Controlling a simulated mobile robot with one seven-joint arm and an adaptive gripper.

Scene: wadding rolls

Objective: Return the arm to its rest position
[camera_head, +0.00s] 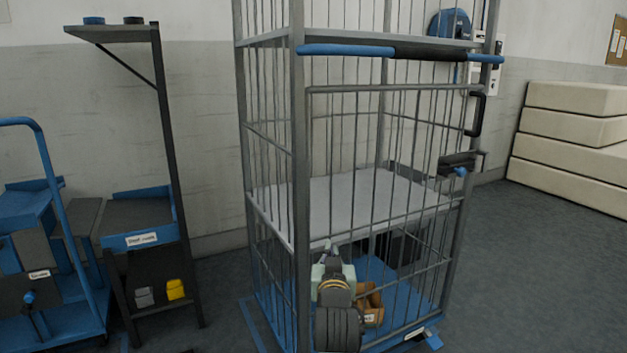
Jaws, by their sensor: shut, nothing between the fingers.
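My arm rises from the bottom middle in front of the roll cage (298,180), with a dark ribbed link and a pale green-grey part above it. My gripper (328,246) is small at the arm's upper end, in front of the cage's lower bars. It looks shut, and I see nothing held in it. Its fingers are hard to make out against the bars, and I cannot tell how near them it is.
A dark shelf stand (170,130) and blue trolley (50,175) stand left. Cream slabs (570,125) are stacked right. The right floor is clear.

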